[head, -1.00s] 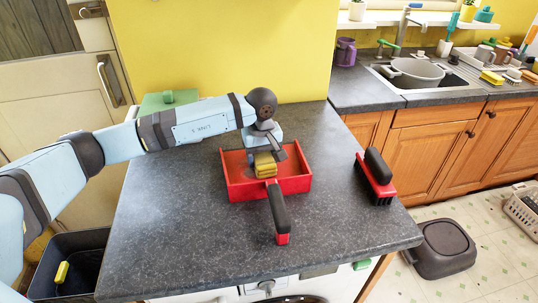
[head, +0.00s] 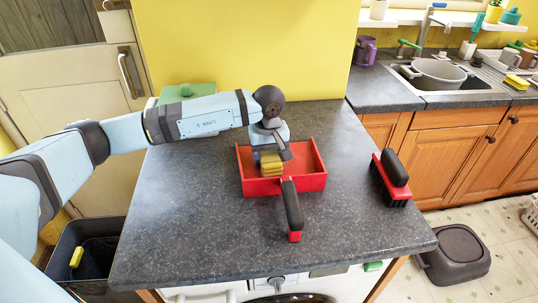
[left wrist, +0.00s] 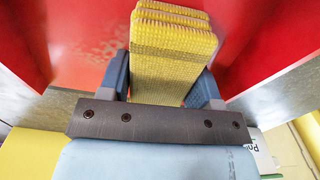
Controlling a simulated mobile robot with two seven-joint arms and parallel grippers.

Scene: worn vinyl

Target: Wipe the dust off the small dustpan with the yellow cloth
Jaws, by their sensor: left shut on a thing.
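The small red dustpan (head: 312,182) lies on the dark speckled worktop, its black handle (head: 291,205) towards the front. My left gripper (head: 270,150) is over the pan and shut on the folded yellow cloth (head: 271,164). In the left wrist view the cloth (left wrist: 172,60) stands between the two fingers, with the red pan (left wrist: 85,35) close behind it. A brownish dusty patch (left wrist: 95,62) shows on the pan to the left of the cloth. I cannot tell whether the cloth touches the pan. My right gripper is not in view.
A brush with red base and black bristles (head: 392,178) stands at the worktop's right. A green item (head: 187,92) is at the back left by the yellow wall. A dark bin (head: 92,262) stands at left on the floor. The worktop's front (head: 200,235) is clear.

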